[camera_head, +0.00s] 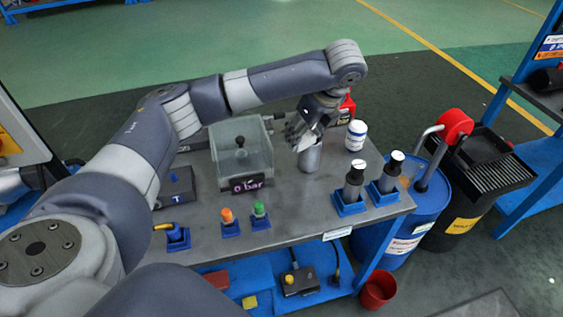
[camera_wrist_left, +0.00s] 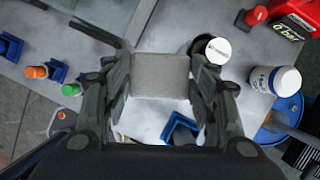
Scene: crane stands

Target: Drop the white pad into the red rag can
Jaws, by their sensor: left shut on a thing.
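The white pad (camera_wrist_left: 160,77) shows as a pale grey-white, nearly square piece between the fingers of my left gripper (camera_wrist_left: 158,85) in the left wrist view. The gripper is shut on it. In the head view this gripper (camera_head: 306,136) is above the bench, pointing down. A grey, rounded shape (camera_head: 310,159) shows right below the fingers; I cannot tell how it relates to the pad. The red rag can (camera_head: 378,290) is an open red bucket on the floor, in front of the bench's right end, away from the gripper. My right gripper is not in view.
A white bottle (camera_head: 356,135) and a clear box (camera_head: 242,152) flank the gripper. Orange (camera_head: 227,215) and green (camera_head: 259,210) caps line the front. A blue drum (camera_head: 420,205) stands right.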

